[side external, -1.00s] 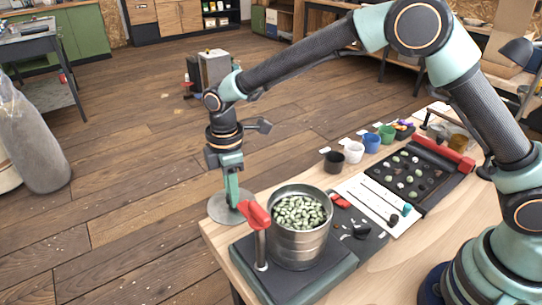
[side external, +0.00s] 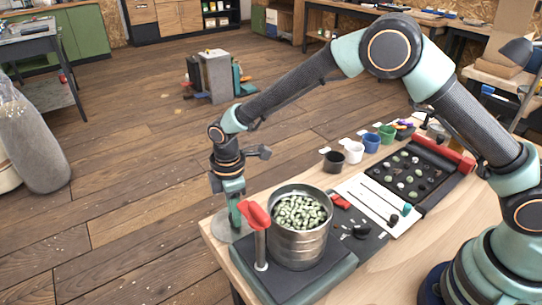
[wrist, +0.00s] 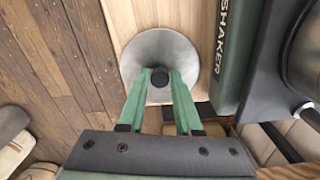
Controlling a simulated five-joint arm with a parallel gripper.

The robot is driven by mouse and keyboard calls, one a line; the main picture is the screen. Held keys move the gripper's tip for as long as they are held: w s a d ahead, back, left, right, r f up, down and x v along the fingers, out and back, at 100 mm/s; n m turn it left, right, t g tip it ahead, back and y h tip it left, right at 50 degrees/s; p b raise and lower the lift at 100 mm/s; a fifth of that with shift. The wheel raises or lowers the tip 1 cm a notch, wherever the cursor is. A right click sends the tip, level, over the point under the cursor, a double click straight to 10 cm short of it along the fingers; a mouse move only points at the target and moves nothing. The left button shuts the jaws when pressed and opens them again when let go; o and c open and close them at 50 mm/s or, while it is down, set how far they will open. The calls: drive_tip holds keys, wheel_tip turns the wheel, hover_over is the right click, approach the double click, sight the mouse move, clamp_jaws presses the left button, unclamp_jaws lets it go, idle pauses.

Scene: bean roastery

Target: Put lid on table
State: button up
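The lid (wrist: 158,45) is a round grey metal disc with a dark knob in its middle. In the side view the lid (side external: 222,229) is at the table's near left corner, partly behind the red-topped post. My gripper (wrist: 160,76) points down with its two green fingers on either side of the knob, closed on it; the side view shows my gripper (side external: 234,212) over the lid. The lid looks level and is at or just above the wooden table (side external: 375,258). I cannot tell whether it touches.
A metal sieve pot (side external: 298,242) full of green beans stands on the dark shaker base (side external: 335,277), right of the lid. The red-topped post (side external: 259,240) rises close by. Cups, a bean tray (side external: 416,178) and tools sit further back. The table edge is close to the lid.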

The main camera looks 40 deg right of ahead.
drive_tip(key=shift+o, duration=1.1)
drive_tip(key=d+r+m+t, duration=0.1)
drive_tip(key=d+r+m, duration=0.3)
drive_tip(key=r, duration=1.4)
drive_tip(key=s+d+r+m+t, duration=0.2)
drive_tip(key=s+d+m, duration=0.4)
drive_tip(key=d, duration=0.3)
drive_tip(key=s+d+r+m+t, duration=0.2)
drive_tip(key=s+d+m, duration=0.3)
drive_tip(key=s+d, duration=0.4)
drive_tip(key=shift+s+d+r+m+t, duration=0.3)
drive_tip(key=shift+d+r+m, duration=0.1)
drive_tip(key=shift+d+r, duration=0.15)
